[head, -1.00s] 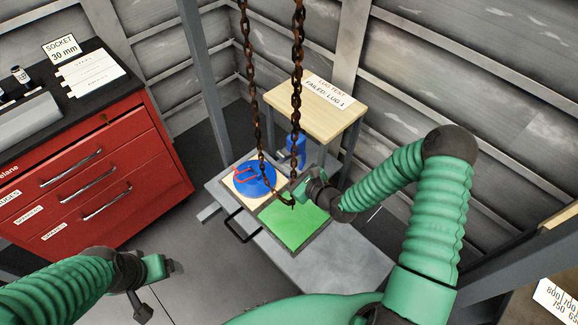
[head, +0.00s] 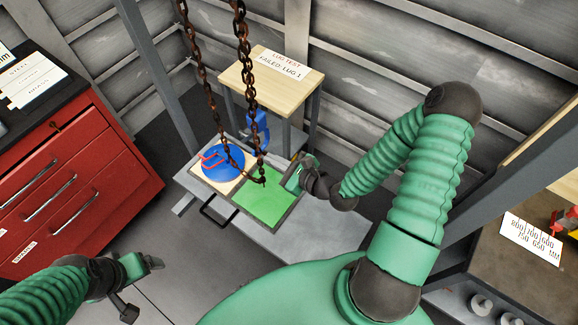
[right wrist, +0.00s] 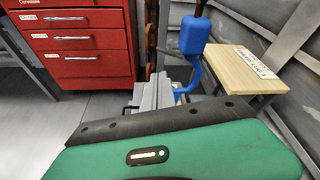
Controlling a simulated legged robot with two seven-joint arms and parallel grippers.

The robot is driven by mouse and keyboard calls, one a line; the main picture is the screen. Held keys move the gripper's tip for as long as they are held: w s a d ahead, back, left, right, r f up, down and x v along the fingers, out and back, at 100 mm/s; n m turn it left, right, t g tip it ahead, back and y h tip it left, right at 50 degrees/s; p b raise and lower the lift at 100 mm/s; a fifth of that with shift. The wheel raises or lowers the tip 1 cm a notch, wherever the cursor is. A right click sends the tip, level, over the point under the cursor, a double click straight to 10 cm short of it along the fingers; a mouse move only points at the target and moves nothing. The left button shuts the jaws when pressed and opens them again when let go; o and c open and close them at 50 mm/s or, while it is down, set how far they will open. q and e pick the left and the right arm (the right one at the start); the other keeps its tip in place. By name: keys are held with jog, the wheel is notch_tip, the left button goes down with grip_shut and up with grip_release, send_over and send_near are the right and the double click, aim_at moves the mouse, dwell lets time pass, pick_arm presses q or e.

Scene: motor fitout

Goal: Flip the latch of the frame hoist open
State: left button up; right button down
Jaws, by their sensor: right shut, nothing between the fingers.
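A blue block with a blue hook under it (right wrist: 194,36) hangs ahead of my gripper in the right wrist view. In the head view the blue body (head: 258,130) shows beside the wooden stand, partly behind a rusty chain. I cannot make out its latch. My right gripper (head: 296,180) is shut and empty, at the right edge of the green-floored tray, apart from the blue hook. In the right wrist view its green body fills the bottom. My left gripper (head: 152,262) is low at the left, away from the hoist; its jaw gap is unclear.
Two rusty chains (head: 243,60) hang over a tray (head: 283,216) holding a blue disc (head: 222,163) with a red handle. A wooden stand (head: 243,78) is behind. A red drawer cabinet (head: 75,185) stands left, a bench (head: 490,258) right. The floor between is clear.

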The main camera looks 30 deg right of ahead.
jog(key=p+v, duration=0.4)
jog(key=v, duration=0.3)
jog(key=shift+w, duration=0.1)
